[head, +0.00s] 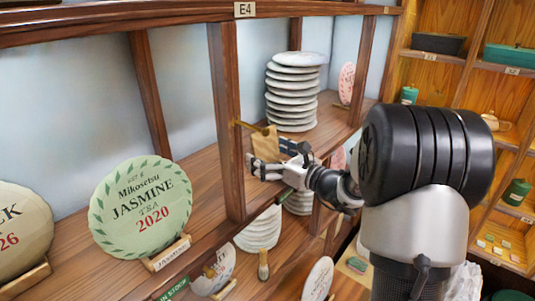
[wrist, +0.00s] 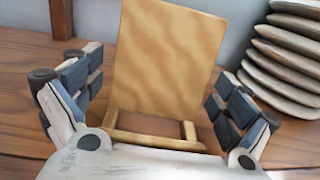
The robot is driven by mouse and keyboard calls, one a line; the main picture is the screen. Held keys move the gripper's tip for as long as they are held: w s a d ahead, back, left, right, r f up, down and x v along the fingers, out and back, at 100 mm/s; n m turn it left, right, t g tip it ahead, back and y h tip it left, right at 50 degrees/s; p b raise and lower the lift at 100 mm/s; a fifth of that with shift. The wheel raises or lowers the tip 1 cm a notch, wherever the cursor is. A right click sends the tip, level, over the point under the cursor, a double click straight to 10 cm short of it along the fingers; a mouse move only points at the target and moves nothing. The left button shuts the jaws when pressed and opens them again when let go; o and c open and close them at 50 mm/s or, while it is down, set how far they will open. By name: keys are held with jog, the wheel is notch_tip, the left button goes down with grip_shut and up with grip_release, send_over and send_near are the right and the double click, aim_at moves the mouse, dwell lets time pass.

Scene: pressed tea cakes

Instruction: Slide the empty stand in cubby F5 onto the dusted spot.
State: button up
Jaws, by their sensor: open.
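An empty wooden stand (head: 265,143) with a plain back board is on the shelf, beside an upright post. My gripper (head: 277,160) reaches in from the right and is at the stand. In the wrist view the stand (wrist: 168,58) rises upright between the two spread fingers of my gripper (wrist: 155,90), with a gap on each side. Its low front rail faces my palm. The fingers are open and hold nothing. I cannot make out a dusted spot in either view, and no F5 label is readable.
A stack of pale wrapped cakes (head: 293,90) stands behind the stand, on its right in the wrist view (wrist: 280,55). An upright post (head: 227,120) is close left of my gripper. A Jasmine cake (head: 140,207) stands on the left. The upper beam bears an E4 label (head: 245,9).

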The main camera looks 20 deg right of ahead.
dwell(0.3)
jog(key=v, duration=1.2)
